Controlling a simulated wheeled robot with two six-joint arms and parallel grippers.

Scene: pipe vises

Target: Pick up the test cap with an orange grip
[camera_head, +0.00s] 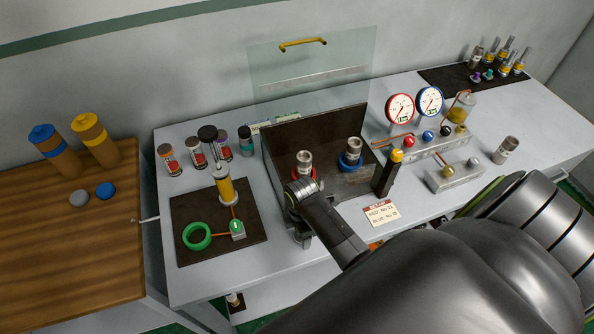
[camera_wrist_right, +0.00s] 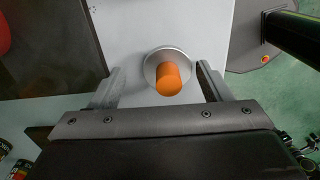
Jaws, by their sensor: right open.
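The test cap (camera_wrist_right: 168,75) has an orange cylindrical grip on a round metal disc. In the right wrist view it is on the grey bench top, between the fingers of my right gripper (camera_wrist_right: 158,78). The gripper is open, with one finger on each side of the cap and a visible gap on the left. I cannot tell how far the fingertips are above the bench. In the head view my right gripper (camera_head: 302,238) points down at the front of the bench and I cannot make out the cap there. My left gripper is not in view.
A dark tray (camera_head: 350,190) with two vises holding metal fittings is just behind my right gripper. A dark mat (camera_head: 190,215) with a yellow cylinder and green ring is to its left. A sign card (camera_head: 381,213) and a black post (camera_head: 386,178) are to its right.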

